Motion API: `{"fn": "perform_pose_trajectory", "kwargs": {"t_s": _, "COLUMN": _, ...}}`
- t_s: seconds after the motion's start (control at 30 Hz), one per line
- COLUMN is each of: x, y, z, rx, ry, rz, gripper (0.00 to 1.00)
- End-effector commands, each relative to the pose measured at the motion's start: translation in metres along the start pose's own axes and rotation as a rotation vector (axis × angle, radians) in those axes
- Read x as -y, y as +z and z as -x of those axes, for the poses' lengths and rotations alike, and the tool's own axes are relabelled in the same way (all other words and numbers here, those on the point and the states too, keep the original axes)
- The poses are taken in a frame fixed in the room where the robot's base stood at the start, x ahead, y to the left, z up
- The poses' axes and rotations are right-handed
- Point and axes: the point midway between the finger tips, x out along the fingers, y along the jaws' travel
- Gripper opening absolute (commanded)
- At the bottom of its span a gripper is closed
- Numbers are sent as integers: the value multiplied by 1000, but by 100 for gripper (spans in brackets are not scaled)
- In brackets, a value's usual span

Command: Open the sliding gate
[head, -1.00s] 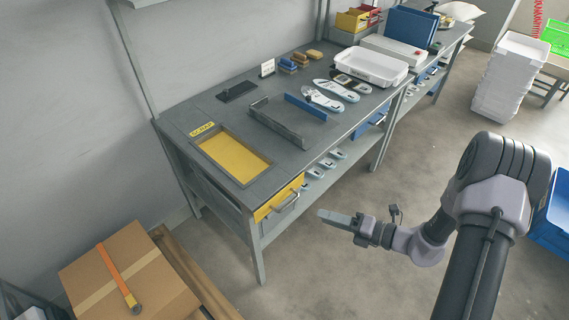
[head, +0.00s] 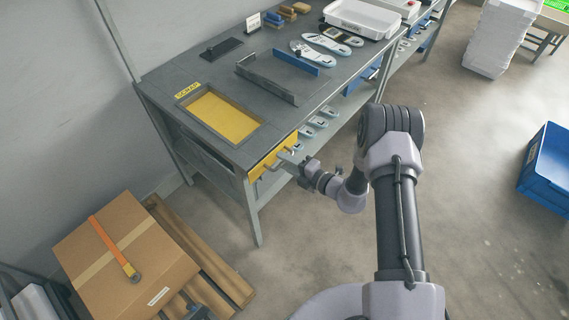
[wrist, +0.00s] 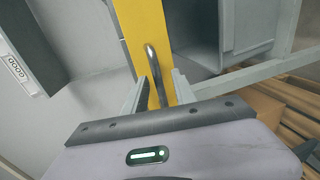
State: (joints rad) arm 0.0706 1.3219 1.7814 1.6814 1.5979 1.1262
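The sliding gate is yellow. Its flat plate (head: 225,115) fills a framed opening in the bench top, and its yellow front (head: 262,167) sits at the bench's front edge. A metal bar handle (head: 272,164) is on that front. My gripper (head: 287,158) is at the handle, level with it. In the wrist view the yellow front (wrist: 146,38) runs up the middle, and the handle (wrist: 153,68) lies between the two spread fingers of my gripper (wrist: 157,90). Gaps show on both sides of the handle. The gate's plate covers the opening.
A grey channel (head: 268,80) with a blue side, shoe insoles (head: 315,52) and a white tray (head: 362,18) are on the bench. A cardboard box (head: 125,255) on a wooden pallet stands at lower left. A blue crate (head: 545,170) is at right. The floor between is clear.

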Motion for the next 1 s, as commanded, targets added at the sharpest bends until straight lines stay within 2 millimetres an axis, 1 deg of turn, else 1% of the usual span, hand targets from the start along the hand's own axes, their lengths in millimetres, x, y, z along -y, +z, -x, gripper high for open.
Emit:
{"fn": "perform_pose_trajectory", "kwargs": {"t_s": 0.1, "x": 0, "y": 0, "z": -5, "rx": -1, "ry": 1, "rz": 0, "gripper": 33}}
{"fn": "perform_pose_trajectory", "kwargs": {"t_s": 0.3, "x": -1, "y": 0, "z": -5, "rx": 0, "ry": 1, "rz": 0, "gripper": 33}}
{"fn": "perform_pose_trajectory", "kwargs": {"t_s": 0.37, "x": -1, "y": 0, "z": -5, "rx": 0, "ry": 1, "rz": 0, "gripper": 23}}
{"fn": "perform_pose_trajectory", "kwargs": {"t_s": 0.4, "x": -1, "y": 0, "z": -5, "rx": -1, "ry": 1, "rz": 0, "gripper": 15}}
{"fn": "perform_pose_trajectory", "kwargs": {"t_s": 0.47, "x": -1, "y": 0, "z": -5, "rx": -1, "ry": 1, "rz": 0, "gripper": 3}}
{"fn": "perform_pose_trajectory", "kwargs": {"t_s": 0.5, "x": -1, "y": 0, "z": -5, "rx": 0, "ry": 1, "rz": 0, "gripper": 0}}
{"fn": "perform_pose_trajectory", "kwargs": {"t_s": 1.0, "x": -1, "y": 0, "z": -5, "rx": -1, "ry": 1, "rz": 0, "gripper": 0}}
